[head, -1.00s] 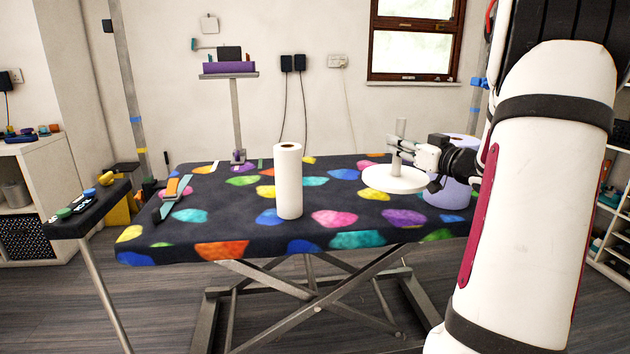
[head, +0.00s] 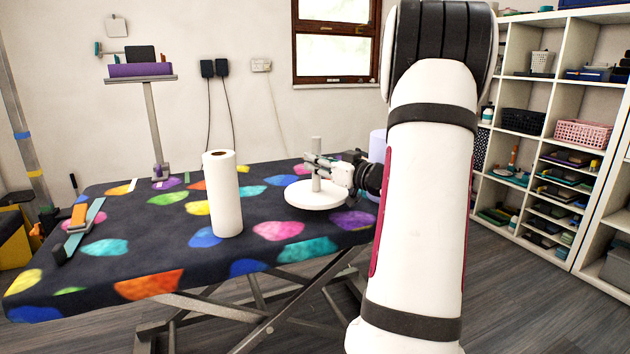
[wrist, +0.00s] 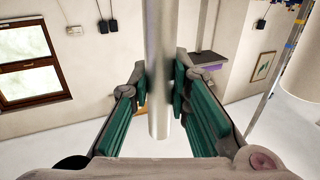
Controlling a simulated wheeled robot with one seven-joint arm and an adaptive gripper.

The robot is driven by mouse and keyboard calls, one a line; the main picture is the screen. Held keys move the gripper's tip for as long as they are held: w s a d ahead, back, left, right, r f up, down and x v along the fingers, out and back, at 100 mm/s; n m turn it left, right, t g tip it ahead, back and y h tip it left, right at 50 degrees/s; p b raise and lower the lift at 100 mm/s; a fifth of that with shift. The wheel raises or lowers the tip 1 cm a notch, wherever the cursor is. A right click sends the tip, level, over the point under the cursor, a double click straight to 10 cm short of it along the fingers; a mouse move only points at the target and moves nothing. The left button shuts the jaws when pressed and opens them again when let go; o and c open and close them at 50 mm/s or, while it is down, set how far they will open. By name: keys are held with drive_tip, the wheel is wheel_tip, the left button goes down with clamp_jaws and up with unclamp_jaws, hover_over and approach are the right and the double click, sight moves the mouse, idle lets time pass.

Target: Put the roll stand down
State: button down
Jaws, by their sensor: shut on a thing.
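The roll stand (head: 316,193) is a white round base with an upright post, at the right part of the grooming table (head: 130,264) in the head view. My gripper (head: 322,166) is shut on its post, which also shows between the green-padded fingers in the wrist view (wrist: 160,85). The stand is upright. I cannot tell whether its base touches the table top. A white paper roll (head: 223,195) stands upright on the table, left of the stand and apart from it.
A lilac cylinder (head: 378,146) is partly hidden behind my arm. An orange and teal strap (head: 82,222) lies at the table's left. A small purple-topped side stand (head: 140,70) is behind. White shelves (head: 555,120) fill the right. The table's middle has free room.

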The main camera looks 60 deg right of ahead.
sight(319, 176)
drive_tip(key=shift+f+b, duration=0.65)
drive_tip(key=shift+f, duration=1.25)
drive_tip(key=c, duration=1.5)
unclamp_jaws()
drive_tip(key=s+p, duration=0.1)
drive_tip(key=s, duration=0.3)
drive_tip(key=s+a+p, duration=0.1)
drive_tip(key=s, duration=0.3)
drive_tip(key=s+a+p, duration=0.1)
drive_tip(key=s, duration=0.3)
